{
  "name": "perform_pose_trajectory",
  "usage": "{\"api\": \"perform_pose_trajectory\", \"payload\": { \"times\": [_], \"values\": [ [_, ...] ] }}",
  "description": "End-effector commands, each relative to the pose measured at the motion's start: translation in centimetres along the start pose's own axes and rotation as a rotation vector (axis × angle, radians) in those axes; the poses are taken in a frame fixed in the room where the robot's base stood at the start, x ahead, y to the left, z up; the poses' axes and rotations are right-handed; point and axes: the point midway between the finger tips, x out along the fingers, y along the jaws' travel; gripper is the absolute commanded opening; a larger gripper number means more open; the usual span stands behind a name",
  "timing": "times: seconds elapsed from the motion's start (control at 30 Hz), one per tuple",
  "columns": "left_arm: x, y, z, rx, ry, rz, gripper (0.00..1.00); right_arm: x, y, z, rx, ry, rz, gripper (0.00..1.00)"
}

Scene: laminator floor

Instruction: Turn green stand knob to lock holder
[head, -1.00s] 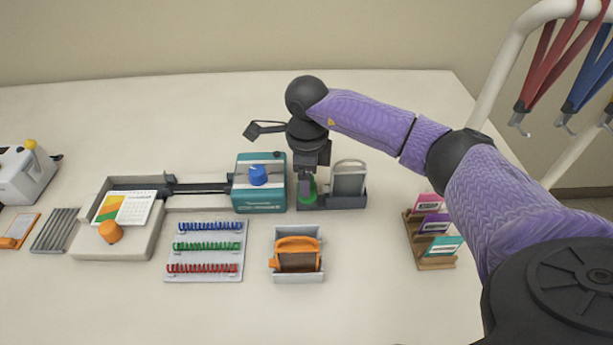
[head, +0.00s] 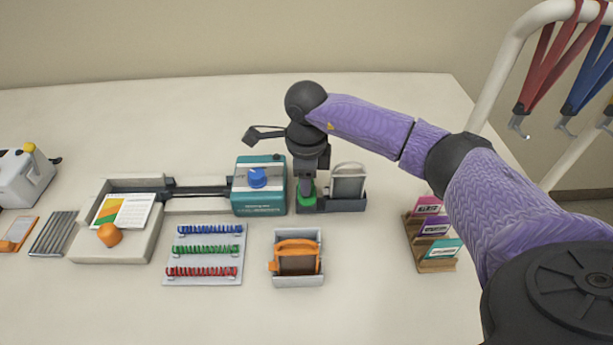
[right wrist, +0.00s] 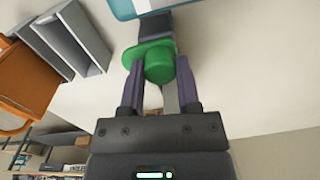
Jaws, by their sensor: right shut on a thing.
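The green stand knob (head: 306,200) sits at the left end of a dark grey stand (head: 345,205). A pale grey holder (head: 348,181) with a loop on top stands upright in the right part of that stand. My right gripper (head: 307,186) comes down on the knob from above and is shut on it. In the right wrist view the green knob (right wrist: 160,65) is between my two fingers (right wrist: 155,85), and its wide flange shows past them. The knob's far side and any lock mark are hidden. My left gripper is not in view.
A teal machine with a blue knob (head: 258,178) stands close left of the stand. A grey tray with an orange-handled block (head: 297,258) lies in front, beside a rack of coloured combs (head: 205,251). A card rack (head: 433,240) stands right. The back table is clear.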

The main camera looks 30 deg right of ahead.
Motion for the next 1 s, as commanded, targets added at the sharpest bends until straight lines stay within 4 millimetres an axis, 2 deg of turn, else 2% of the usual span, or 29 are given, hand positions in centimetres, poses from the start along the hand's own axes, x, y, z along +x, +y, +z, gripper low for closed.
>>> {"api": "perform_pose_trajectory", "payload": {
  "times": [0.27, 1.0],
  "values": [
    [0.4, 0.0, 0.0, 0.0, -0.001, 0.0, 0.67, 0.0, -0.1, 0.0, -0.163, -0.004, -0.002, 0.0],
    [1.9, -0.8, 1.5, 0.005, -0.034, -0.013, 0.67, 0.1, -0.1, 0.0, -0.863, -0.02, -0.002, 0.0]
  ]
}}
